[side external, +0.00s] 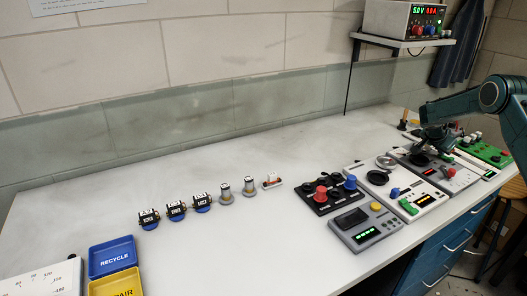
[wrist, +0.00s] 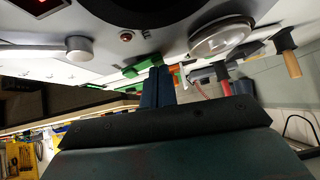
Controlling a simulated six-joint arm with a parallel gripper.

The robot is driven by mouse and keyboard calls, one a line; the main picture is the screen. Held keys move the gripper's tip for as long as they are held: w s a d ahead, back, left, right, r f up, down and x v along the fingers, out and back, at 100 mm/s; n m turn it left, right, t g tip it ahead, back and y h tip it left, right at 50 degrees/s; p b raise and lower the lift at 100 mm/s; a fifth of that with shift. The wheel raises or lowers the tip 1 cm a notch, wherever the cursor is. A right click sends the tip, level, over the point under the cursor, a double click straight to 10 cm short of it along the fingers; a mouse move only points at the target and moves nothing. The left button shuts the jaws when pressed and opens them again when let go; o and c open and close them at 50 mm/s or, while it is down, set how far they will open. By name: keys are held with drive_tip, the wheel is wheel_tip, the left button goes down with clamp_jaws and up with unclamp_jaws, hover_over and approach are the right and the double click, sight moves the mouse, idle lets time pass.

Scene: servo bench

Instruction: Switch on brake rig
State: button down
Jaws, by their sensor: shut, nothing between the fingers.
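No label that I can read marks the brake rig. A grey panel (side external: 449,178) lies beneath my gripper (side external: 428,151) in the side external view, with a red part on its right portion; the gripper and wrist hide part of it. In the wrist view the closed blue-grey fingers (wrist: 157,88) hold nothing. Around them that view shows, upside down, a pale panel surface with a round silver dial (wrist: 221,38), a small red button or lamp (wrist: 126,37) and a silver knob on a lever (wrist: 79,48). I cannot tell whether the fingertips touch anything.
Beside it lie a white panel (side external: 431,198) with a blue knob, a black panel (side external: 317,203) with red and blue knobs, a grey display unit (side external: 365,225) and a green panel (side external: 487,152). Several servos stand mid-bench, near blue (side external: 112,257) and yellow bins.

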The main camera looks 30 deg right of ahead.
drive_tip(key=shift+s+r, duration=0.1)
drive_tip(key=shift+s, duration=0.15)
drive_tip(key=shift+s+r, duration=0.15)
drive_tip(key=shift+s, duration=0.4)
drive_tip(key=shift+r, duration=0.1)
idle(0.3)
drive_tip(key=shift+w+r, duration=0.1)
drive_tip(key=shift+r, duration=0.3)
drive_tip(key=r, duration=0.3)
drive_tip(key=shift+w, duration=0.2)
drive_tip(key=v, duration=1)
drive_tip(key=shift+w, duration=0.7)
drive_tip(key=shift+a, duration=0.1)
